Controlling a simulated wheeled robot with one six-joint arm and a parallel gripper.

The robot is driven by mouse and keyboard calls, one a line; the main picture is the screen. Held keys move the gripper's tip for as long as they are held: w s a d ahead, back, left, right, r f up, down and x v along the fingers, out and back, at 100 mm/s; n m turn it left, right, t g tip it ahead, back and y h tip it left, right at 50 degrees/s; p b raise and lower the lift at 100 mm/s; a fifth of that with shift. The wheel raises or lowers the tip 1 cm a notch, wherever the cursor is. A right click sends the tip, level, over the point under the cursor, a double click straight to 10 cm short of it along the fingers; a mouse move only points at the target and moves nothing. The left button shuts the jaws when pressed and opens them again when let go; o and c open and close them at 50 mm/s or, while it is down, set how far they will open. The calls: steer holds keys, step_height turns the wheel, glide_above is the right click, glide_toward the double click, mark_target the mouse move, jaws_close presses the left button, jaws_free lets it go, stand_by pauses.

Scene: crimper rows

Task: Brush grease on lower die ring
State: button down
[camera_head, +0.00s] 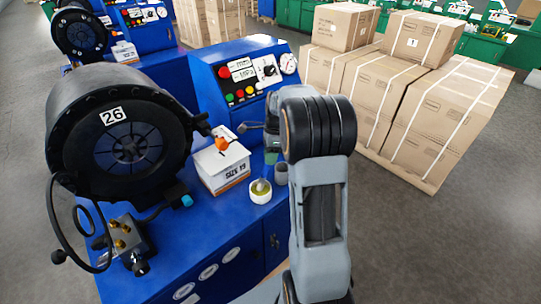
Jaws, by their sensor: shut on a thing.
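The crimper (100,163) is the large black round head marked 26 at the left, on a blue base. Its lower die ring is dark in the opening, and I cannot make out any grease on it. A small white pot (261,194) with yellow-green contents, perhaps the grease, stands on the blue bench top, with a small grey thing in it. My grey arm rises in the middle of the view and bends over at a black-ribbed joint. The arm's end is hidden behind it, and I cannot pick out my gripper's fingers or a brush.
A grey cup (281,174) is right of the pot. A control panel (247,82) rises behind. Strapped cartons (385,95) stand at right; the right floor is clear.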

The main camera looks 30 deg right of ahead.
steer(key=shift+f, duration=0.6)
stand_by(2.1)
steer(key=shift+r, duration=0.1)
step_height(320, 180, up, 7)
steer(key=p, duration=0.6)
stand_by(0.9)
